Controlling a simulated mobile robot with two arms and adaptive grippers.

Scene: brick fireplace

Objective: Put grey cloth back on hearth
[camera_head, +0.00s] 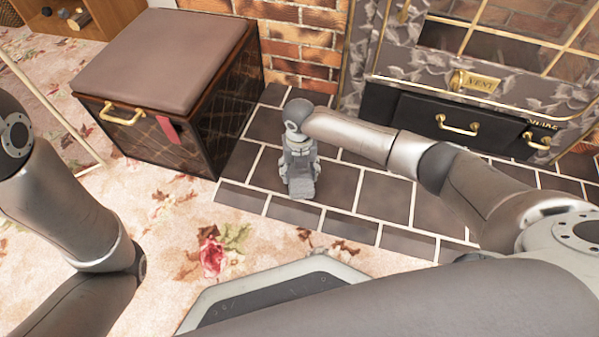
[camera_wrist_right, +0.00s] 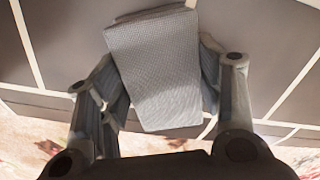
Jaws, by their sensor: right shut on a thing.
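The grey cloth (camera_head: 302,188) is a small folded block at the tips of my right gripper (camera_head: 300,168), over the dark tiled hearth (camera_head: 385,198). In the right wrist view the cloth (camera_wrist_right: 155,75) has a fine woven texture and sits between the two fingers of the right gripper (camera_wrist_right: 158,55), which are shut on it. The gripper points down. I cannot tell whether the cloth's underside touches the tiles. My left arm shows at the left, but its gripper is out of view.
A box with a brown padded lid (camera_head: 160,58) and brass handle stands left of the hearth. The stove front (camera_head: 465,115) with brass handles stands behind the hearth. Floral carpet (camera_head: 165,225) lies in front. Bare tiles lie right of the cloth.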

